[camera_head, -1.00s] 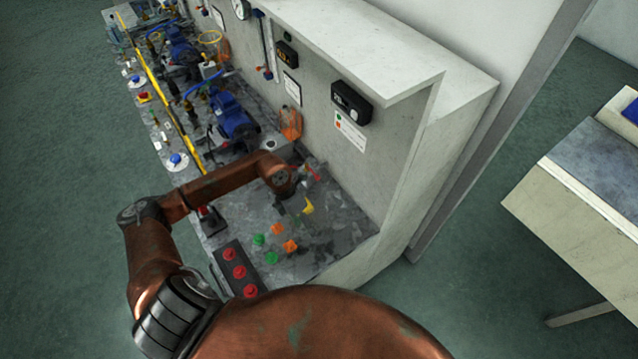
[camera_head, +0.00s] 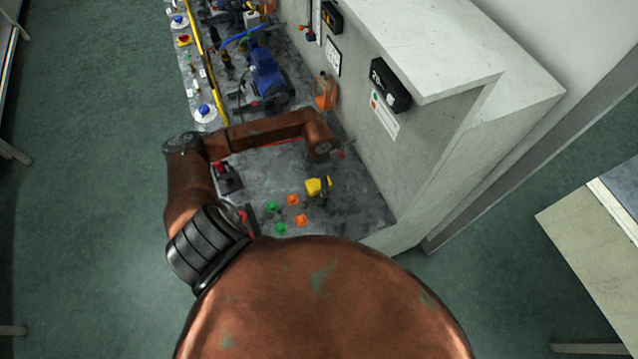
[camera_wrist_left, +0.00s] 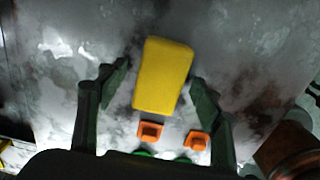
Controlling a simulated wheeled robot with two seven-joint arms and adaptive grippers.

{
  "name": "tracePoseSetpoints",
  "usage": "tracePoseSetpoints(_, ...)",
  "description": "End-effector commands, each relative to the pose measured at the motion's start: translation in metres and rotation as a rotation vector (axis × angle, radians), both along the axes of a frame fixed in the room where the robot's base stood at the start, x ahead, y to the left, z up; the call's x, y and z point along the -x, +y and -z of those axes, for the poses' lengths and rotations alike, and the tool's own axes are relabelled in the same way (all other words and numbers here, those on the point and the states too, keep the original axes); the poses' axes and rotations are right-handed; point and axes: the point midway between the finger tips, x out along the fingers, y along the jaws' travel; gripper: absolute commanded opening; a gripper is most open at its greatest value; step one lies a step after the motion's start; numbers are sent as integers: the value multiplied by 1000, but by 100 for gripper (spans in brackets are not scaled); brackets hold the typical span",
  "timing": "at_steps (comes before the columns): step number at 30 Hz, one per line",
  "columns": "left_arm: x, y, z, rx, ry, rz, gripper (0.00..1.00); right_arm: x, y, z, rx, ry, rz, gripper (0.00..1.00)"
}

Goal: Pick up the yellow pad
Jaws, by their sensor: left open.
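In the left wrist view the pad (camera_wrist_left: 163,75) is a yellow block, slightly tilted, between the two dark fingers of the open left gripper (camera_wrist_left: 159,77). Gaps show on both sides of the pad; the fingers do not appear to touch it. My right gripper is in neither view.
Orange pieces (camera_head: 293,199) and green pieces (camera_head: 271,206) sit just in front of the pad. A red-topped device (camera_head: 226,178) stands to the left, a blue pump (camera_head: 268,76) further back. A grey panel wall (camera_head: 400,150) rises on the right.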

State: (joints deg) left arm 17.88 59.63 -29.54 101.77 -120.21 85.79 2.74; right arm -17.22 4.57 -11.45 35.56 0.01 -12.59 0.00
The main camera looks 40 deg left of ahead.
Motion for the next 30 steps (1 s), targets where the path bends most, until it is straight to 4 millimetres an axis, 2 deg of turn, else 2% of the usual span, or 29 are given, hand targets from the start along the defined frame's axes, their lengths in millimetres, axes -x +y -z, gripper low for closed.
tracePoseSetpoints(3, 0, 0, 8, 0, 1, 0, 60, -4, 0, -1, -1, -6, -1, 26)
tracePoseSetpoints(9, 0, 0, 8, 0, 0, 1, 60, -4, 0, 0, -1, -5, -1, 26)
tracePoseSetpoints(27, -1, 0, 8, 0, 0, 1, 20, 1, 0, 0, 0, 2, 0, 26)
tracePoseSetpoints(30, -1, 0, 8, 0, 0, 1, 19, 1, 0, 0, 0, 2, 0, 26)
